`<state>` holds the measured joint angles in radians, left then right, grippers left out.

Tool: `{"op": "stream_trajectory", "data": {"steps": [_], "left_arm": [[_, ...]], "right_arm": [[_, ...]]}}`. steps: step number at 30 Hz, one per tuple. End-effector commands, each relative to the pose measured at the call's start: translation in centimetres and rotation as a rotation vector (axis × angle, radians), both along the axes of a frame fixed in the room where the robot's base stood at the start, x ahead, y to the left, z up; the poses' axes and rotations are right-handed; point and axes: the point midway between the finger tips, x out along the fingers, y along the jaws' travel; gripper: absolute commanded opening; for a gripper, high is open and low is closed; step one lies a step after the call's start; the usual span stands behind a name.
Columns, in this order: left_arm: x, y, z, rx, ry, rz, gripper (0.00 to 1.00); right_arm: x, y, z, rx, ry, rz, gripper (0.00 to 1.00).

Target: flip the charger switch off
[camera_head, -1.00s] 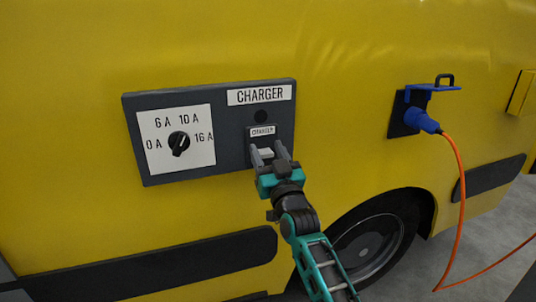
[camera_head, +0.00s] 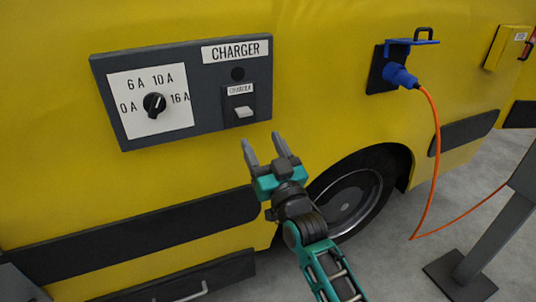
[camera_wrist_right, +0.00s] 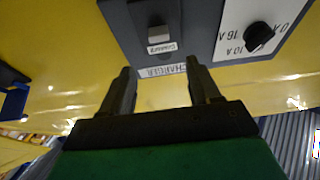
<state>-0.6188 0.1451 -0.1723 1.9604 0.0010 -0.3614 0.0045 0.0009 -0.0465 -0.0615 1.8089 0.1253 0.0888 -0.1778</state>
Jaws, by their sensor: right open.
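The charger switch (camera_head: 244,112) is a small pale grey lever in a dark housing, under a small CHARGER label and a dark round spot. It sits at the right of the dark charger panel (camera_head: 212,137) on the yellow vehicle's side. The lever sticks out at the low part of its housing. The switch also shows upside down at the top of the right wrist view (camera_wrist_right: 156,35). My right gripper (camera_head: 263,141) is open and empty, below and right of the switch, apart from it. Its two fingers (camera_wrist_right: 159,68) point toward the panel. My left gripper is out of view.
A black dial (camera_head: 154,104) with amp marks sits left of the switch. A blue plug (camera_head: 400,76) with an orange cable (camera_head: 434,165) is in a socket further right. A grey post (camera_head: 497,235) stands at the lower right. A wheel (camera_head: 348,198) is below.

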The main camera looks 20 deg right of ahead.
Motion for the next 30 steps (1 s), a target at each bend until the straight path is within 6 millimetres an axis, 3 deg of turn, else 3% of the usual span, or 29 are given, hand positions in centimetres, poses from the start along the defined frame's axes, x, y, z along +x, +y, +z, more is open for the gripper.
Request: {"op": "stream_trajectory", "data": {"steps": [7, 23, 26, 30], "left_arm": [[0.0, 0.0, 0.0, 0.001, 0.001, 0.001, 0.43], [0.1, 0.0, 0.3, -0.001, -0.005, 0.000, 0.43], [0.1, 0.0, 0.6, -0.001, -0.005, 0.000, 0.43], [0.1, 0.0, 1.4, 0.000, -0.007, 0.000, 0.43]], "right_arm": [[-2.2, -0.1, -0.7, -0.001, -0.001, 0.000, 0.62], [-2.4, -0.1, -0.9, -0.001, 0.003, 0.001, 0.62], [-3.1, 0.1, -2.6, -0.012, 0.061, 0.014, 0.62], [-6.5, 0.7, -8.9, -0.050, 0.282, 0.059, 0.62]]}}
